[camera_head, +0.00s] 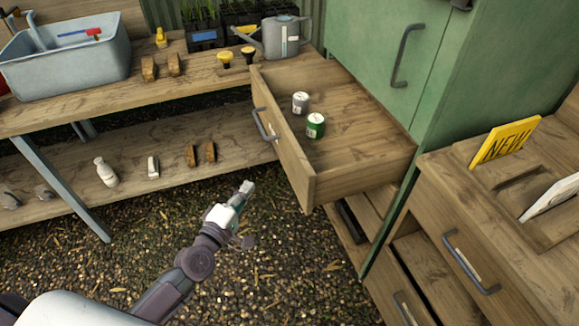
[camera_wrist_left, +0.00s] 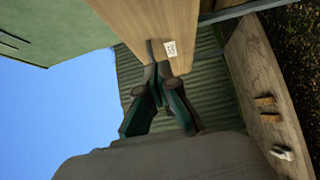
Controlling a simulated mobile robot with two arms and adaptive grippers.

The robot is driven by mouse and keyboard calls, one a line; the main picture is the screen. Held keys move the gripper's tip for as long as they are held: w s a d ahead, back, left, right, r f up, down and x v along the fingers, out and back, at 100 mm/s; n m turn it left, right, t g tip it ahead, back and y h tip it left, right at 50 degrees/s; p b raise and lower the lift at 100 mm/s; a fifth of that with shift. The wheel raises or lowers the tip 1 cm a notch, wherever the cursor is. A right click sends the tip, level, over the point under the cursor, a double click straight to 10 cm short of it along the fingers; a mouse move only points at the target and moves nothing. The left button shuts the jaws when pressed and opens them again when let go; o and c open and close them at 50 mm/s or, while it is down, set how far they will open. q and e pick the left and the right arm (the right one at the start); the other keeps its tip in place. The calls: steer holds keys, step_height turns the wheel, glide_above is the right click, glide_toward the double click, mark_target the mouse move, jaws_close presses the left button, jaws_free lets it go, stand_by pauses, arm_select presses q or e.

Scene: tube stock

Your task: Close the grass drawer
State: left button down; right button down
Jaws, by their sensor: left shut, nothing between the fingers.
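A wooden drawer (camera_head: 296,160) stands pulled out from the green cabinet (camera_head: 385,60). It has a grey bar handle (camera_head: 264,125) on its front, and a grey-white can (camera_head: 300,103) and a green can (camera_head: 315,126) inside. My left gripper (camera_head: 247,187) is shut and empty, in front of and below the drawer front, apart from it in the head view. In the left wrist view the shut fingers (camera_wrist_left: 160,72) point toward a wooden panel (camera_wrist_left: 160,22) with a small white label (camera_wrist_left: 170,48). I cannot read the label. My right gripper is out of view.
A wooden bench (camera_head: 200,92) with a blue-grey basin (camera_head: 65,55), a watering can (camera_head: 285,40) and small tools stands at the left. A wooden drawer unit (camera_head: 440,215) with a yellow sign (camera_head: 505,140) stands at the right. Gravel floor (camera_head: 290,270) lies clear between them.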

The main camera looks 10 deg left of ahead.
arm_select(q)
glide_toward(285, 153)
steer(key=w+a, duration=0.2)
steer(key=w, duration=0.2)
steer(key=shift+w+d+p, duration=0.3)
steer(key=shift+w+d, duration=0.25)
steer(key=shift+d, duration=0.2)
steer(key=shift+w+d+p, duration=0.25)
steer(key=shift+w+d, duration=0.25)
steer(key=shift+d, duration=0.3)
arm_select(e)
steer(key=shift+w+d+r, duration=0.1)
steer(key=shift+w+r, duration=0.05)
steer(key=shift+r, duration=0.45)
